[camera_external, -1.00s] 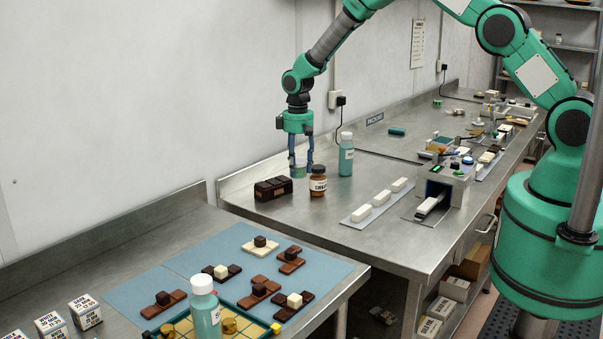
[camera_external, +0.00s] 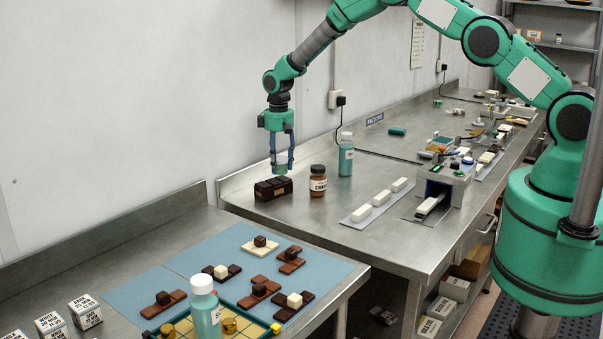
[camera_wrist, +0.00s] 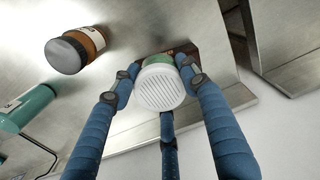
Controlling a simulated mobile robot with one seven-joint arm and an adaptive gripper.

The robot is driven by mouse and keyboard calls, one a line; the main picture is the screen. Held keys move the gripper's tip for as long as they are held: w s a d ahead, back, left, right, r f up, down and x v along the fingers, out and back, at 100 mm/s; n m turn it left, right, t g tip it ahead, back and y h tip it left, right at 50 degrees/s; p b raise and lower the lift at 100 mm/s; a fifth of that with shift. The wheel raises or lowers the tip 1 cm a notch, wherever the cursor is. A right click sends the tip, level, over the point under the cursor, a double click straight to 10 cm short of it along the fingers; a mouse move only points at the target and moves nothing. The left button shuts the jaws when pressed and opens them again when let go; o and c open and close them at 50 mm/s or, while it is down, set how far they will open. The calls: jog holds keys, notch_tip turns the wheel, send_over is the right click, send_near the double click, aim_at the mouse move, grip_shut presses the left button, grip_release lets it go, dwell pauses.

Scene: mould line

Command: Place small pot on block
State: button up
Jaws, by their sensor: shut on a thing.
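The small pot (camera_wrist: 160,88) has a white ribbed lid and a green body. My gripper (camera_external: 281,168) is shut on it, with three blue fingers around it in the wrist view. The block (camera_external: 272,189) is dark brown, scored on top, and lies on the metal bench near the back wall. The pot is over the block's right part in the external view. In the wrist view the pot and fingers hide most of the block (camera_wrist: 193,52). I cannot tell whether the pot touches the block's top.
A brown jar with a dark lid (camera_external: 318,182) stands just right of the block. A teal bottle (camera_external: 346,158) stands behind it. White bars on a grey strip (camera_external: 359,219) lie further right. A lower front bench holds a blue mat (camera_external: 205,262) with chocolate pieces.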

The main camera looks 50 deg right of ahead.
aim_at(280, 172)
jog(key=shift+f+p, duration=0.45)
jog(key=shift+f, duration=1.3)
jog(key=shift+f, duration=0.15)
jog(key=o, duration=1.2)
jog(key=shift+o, duration=0.2)
jog(key=shift+r, duration=0.2)
jog(key=shift+r+b, duration=1)
jog(key=shift+r, duration=4.95)
jog(key=shift+r, duration=0.15)
